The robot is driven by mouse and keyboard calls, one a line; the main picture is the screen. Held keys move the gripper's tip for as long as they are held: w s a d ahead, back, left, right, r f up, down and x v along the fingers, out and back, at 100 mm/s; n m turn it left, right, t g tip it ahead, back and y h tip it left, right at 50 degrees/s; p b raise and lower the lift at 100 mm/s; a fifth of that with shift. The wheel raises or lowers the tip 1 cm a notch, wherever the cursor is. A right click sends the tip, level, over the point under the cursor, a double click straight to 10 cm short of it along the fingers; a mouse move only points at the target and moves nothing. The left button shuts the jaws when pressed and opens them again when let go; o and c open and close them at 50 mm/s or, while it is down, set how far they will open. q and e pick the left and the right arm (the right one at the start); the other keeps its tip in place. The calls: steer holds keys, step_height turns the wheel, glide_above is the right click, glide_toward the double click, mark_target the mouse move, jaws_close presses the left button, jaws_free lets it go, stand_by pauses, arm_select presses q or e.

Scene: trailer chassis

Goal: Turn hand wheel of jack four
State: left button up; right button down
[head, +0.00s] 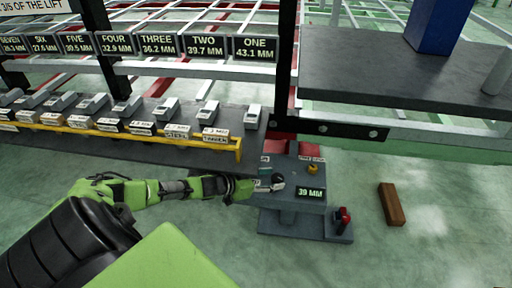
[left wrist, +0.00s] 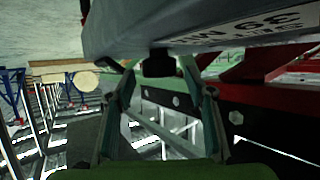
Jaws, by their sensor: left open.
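A grey control box (head: 290,195) stands low in the middle of the head view, with a small display (head: 311,193) reading 39 MM. A dark round knob (head: 278,181) is on its top, which may be the hand wheel; I cannot read which jack it belongs to. My left gripper (head: 262,186) is open beside this knob. In the left wrist view a black knob (left wrist: 158,63) shows between the open fingertips of the left gripper (left wrist: 160,70); I cannot tell whether they touch it. A sign (head: 115,44) reads FOUR 32.9 MM. My right gripper is not in view.
An orange knob (head: 312,169) is on the box and a red-topped part (head: 343,214) stands on its base. A yellow rail (head: 150,132) with several grey blocks runs left. A brown block (head: 391,204) lies on the green floor. A dark beam (head: 380,85) overhangs at right.

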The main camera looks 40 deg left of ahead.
arm_select(q)
steer(key=v, duration=0.9)
